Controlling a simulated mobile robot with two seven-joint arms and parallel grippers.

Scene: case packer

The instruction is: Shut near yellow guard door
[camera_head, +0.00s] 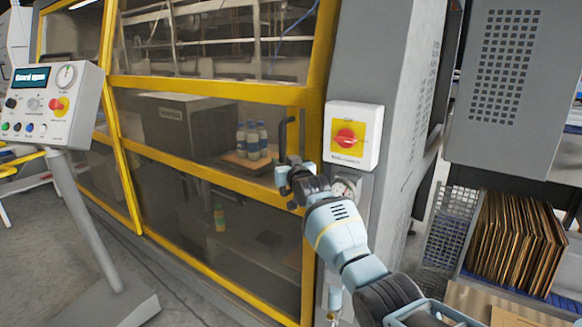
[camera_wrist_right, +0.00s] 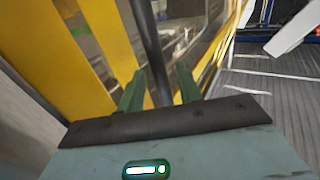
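The near guard door, a yellow frame (camera_head: 215,176) with clear panes, fills the middle of the head view. I cannot tell how wide its gap is. Its dark upright bar handle (camera_head: 282,140) is near the door's right edge. My right gripper (camera_head: 284,175) is at the handle's lower end, partly hiding it. In the right wrist view the dark handle bar (camera_wrist_right: 152,45) runs between the two green fingers of my right gripper (camera_wrist_right: 158,90), with gaps showing on both sides. My left gripper is not in view.
A control panel (camera_head: 50,105) on a stand at left has a display that seems to read "Guard open". Flat cardboard (camera_head: 512,240) stands at far right. Bottles (camera_head: 252,140) show behind the glass.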

